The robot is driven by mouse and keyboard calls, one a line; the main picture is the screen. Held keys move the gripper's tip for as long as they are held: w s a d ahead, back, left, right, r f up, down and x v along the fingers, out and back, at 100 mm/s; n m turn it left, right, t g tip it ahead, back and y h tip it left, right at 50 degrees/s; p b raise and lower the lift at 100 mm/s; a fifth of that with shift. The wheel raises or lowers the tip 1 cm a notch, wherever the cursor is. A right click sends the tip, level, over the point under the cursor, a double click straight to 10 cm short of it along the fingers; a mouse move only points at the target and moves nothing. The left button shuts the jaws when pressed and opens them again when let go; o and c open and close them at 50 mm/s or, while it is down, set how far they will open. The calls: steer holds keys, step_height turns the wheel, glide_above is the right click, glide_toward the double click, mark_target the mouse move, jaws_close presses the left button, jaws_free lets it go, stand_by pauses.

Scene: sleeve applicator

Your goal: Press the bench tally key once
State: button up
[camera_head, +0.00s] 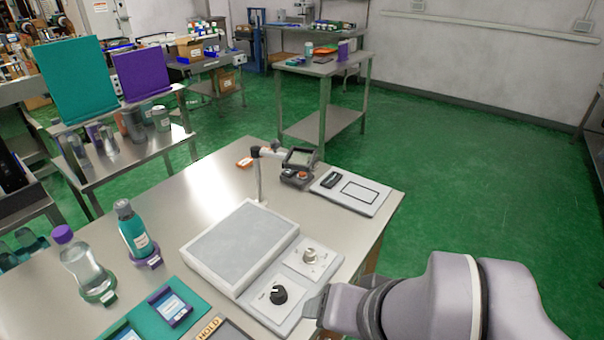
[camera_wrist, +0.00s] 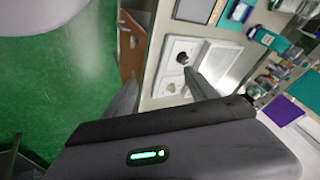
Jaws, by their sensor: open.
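No part in view carries a readable tally label, so I cannot tell for sure which one is the bench tally key. A small dark device with a screen (camera_head: 300,158) stands at the bench's back edge, with an orange-red round button (camera_head: 303,174) at its front. Right of it, a white plate (camera_head: 362,191) carries a small dark block (camera_head: 331,180) and a black-outlined rectangle. My gripper (camera_head: 317,303) is at the bench's right front, beside the knob panel and well short of these. In the wrist view my gripper (camera_wrist: 160,80) is open, with nothing between its fingers.
A panel with a black knob (camera_head: 279,294) and a pale knob (camera_head: 311,256) lies nearest my gripper. A grey-topped pad (camera_head: 240,244) lies behind it. A teal bottle (camera_head: 133,229) and a clear bottle (camera_head: 82,264) stand left. Green floor (camera_head: 468,205) is open to the right.

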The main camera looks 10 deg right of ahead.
jaws_close()
stand_by(1.4)
